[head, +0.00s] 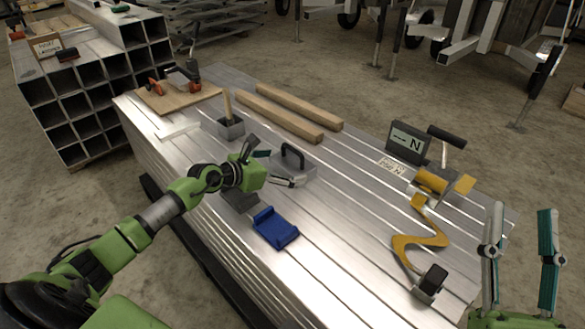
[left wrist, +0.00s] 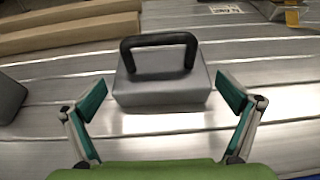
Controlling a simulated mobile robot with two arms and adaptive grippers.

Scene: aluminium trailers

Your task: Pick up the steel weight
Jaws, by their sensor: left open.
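The steel weight (head: 300,169) is a grey block with a black arched handle, standing upright on the ribbed metal table (head: 345,235). In the left wrist view the weight (left wrist: 162,92) is centred just ahead of the fingers, handle on top. My left gripper (head: 278,168) is open and empty, close beside the weight. Its fingertips (left wrist: 165,92) are spread on either side of the weight's near face in the wrist view, and contact cannot be told. My right gripper (head: 521,225) is at the lower right of the head view, fingers apart, with nothing between them.
Two wooden beams (head: 290,112) lie behind the weight. A grey block with a wooden handle (head: 231,127) stands to its left. A blue bracket (head: 275,228) lies in front.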

